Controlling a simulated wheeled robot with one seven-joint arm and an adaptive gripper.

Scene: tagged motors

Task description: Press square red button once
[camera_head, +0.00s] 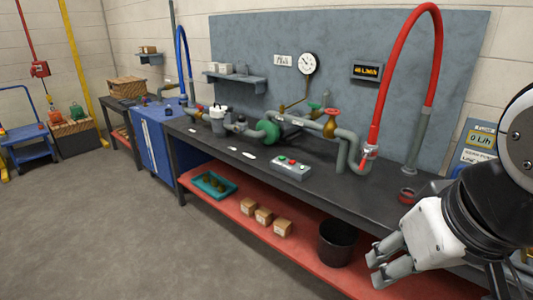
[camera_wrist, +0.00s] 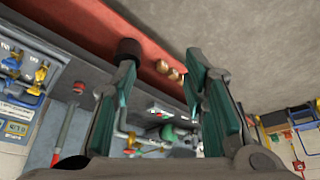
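A grey control box (camera_head: 290,168) lies on the dark workbench top, left of my gripper in the head view. It carries a few small buttons, among them a green one (camera_head: 282,158) and a red one (camera_head: 291,161); their exact shapes are too small to tell. The box also shows small between my fingers in the wrist view (camera_wrist: 163,113). My gripper (camera_head: 373,267) is at the lower right, in front of the bench and well apart from the box. Its fingers are spread and empty, as the wrist view also shows (camera_wrist: 162,62).
The workbench (camera_head: 240,158) carries a green motor (camera_head: 268,132), pipes and valves. A red hose (camera_head: 390,85) arches up behind the box's right side. A red lower shelf (camera_head: 290,254) holds a teal tray, cartons and a black bin (camera_head: 336,243). The floor in front is clear.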

